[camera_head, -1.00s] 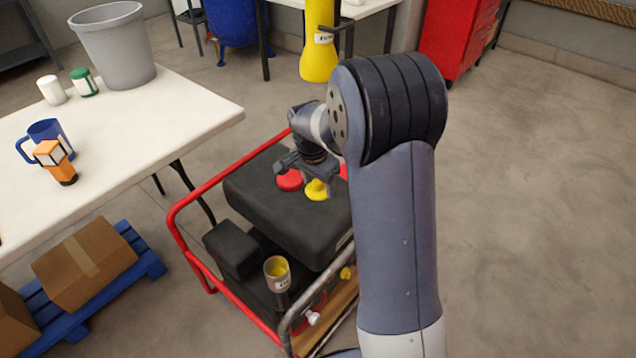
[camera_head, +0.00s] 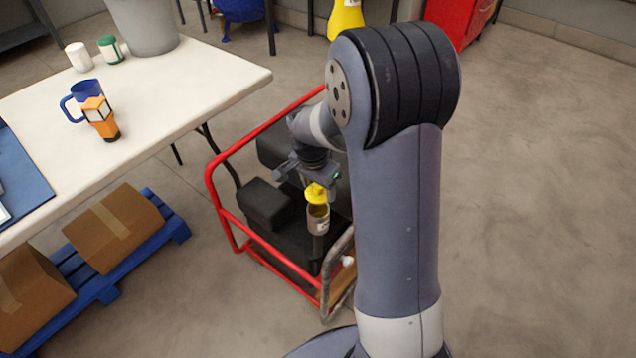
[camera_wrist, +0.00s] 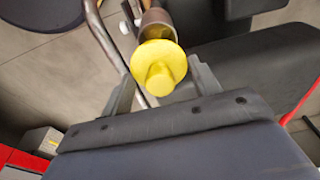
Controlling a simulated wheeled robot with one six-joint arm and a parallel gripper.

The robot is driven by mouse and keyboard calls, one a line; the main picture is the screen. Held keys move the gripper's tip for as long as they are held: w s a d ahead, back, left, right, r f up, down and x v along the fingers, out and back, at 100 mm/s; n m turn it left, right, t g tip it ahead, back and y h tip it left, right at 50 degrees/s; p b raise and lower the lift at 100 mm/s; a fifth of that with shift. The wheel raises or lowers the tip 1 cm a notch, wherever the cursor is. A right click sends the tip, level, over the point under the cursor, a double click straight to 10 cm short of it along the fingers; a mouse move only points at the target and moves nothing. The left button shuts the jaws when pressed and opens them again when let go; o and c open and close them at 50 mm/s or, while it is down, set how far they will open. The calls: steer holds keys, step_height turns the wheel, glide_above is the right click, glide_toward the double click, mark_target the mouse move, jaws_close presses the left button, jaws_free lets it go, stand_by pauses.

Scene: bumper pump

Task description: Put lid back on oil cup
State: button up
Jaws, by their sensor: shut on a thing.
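The yellow lid (camera_head: 316,192) is a round disc with a knob. My gripper (camera_head: 307,176) is shut on it. In the wrist view the lid (camera_wrist: 158,68) sits between the two fingers (camera_wrist: 163,85), knob toward the camera. The oil cup (camera_head: 318,221) is a small grey-brown cup on a dark stem at the front of the pump. The lid is right above the cup's mouth in the head view, and the dark opening partly shows below it. In the wrist view the cup (camera_wrist: 154,22) is behind the lid, partly hidden. I cannot tell whether they touch.
A red tube frame (camera_head: 226,213) surrounds the black pump housing (camera_head: 265,203), with a grey pipe (camera_head: 336,275) close to the cup. Open floor lies right.

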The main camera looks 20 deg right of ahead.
steer(key=shift+f+b, duration=1.75)
steer(key=shift+f, duration=0.85)
steer(key=shift+f, duration=0.15)
stand_by(0.3)
steer(key=o, duration=1)
steer(key=shift+o, duration=0.5)
steer(key=shift+o, duration=1.4)
